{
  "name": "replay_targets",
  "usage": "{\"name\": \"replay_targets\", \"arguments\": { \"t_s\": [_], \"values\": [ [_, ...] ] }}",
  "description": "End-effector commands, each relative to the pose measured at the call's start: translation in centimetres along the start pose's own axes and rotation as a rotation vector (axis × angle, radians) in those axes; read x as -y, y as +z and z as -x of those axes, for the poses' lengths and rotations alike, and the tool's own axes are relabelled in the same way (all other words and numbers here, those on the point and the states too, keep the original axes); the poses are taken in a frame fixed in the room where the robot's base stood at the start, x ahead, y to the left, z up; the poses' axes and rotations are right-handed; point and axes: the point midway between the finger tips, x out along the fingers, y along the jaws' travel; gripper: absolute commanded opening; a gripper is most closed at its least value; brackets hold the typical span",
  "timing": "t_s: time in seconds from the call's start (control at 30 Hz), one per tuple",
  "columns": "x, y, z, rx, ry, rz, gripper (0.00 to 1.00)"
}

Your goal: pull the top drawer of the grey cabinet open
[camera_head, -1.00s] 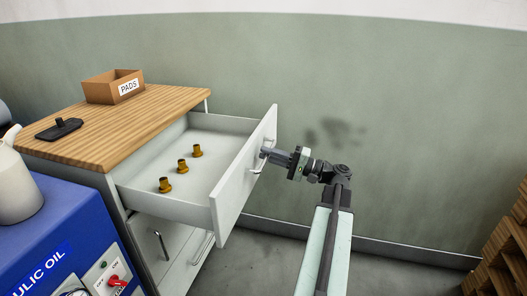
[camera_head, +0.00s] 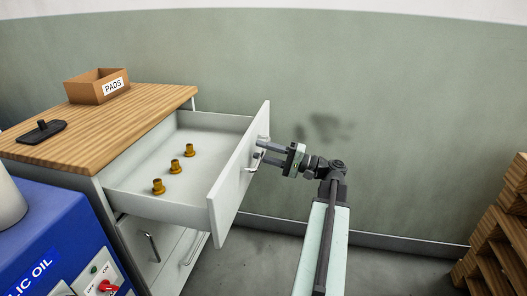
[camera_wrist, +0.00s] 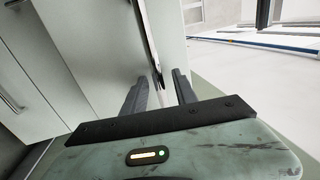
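The grey cabinet (camera_head: 142,246) stands at the left under a wooden top. Its top drawer (camera_head: 217,190) is pulled well out, with several brass nozzles (camera_head: 176,167) standing inside. The drawer's bar handle (camera_head: 254,160) is on its front face. My gripper (camera_head: 263,150) is at the handle, its two fingers spread apart. In the wrist view the gripper (camera_wrist: 160,84) is also open, and the handle (camera_wrist: 158,70) shows between and just beyond the fingertips. Whether a finger touches the handle I cannot tell.
A PADS box (camera_head: 97,86) and a black tool (camera_head: 42,131) are on the wooden top (camera_head: 125,125). A blue oil unit (camera_head: 55,225) stands at front left. Wooden pallets (camera_head: 497,240) are at the right edge. The floor right of the drawer looks clear.

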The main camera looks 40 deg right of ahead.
Motion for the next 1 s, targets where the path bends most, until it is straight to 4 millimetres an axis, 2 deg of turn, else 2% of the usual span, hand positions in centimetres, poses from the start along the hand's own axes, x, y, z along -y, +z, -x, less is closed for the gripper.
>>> {"name": "replay_targets", "arguments": {
  "t_s": [0.13, 0.4, 0.5, 1.0],
  "values": [
    [-0.1, -0.1, 1.2, -0.003, 0.000, 0.001, 0.34],
    [-0.2, -0.2, 6.2, -0.002, 0.000, 0.000, 0.34],
    [-0.1, -0.2, 7.3, -0.002, -0.001, 0.000, 0.34],
    [0.0, -0.1, 7.6, 0.000, 0.000, 0.000, 0.34]
  ]
}}
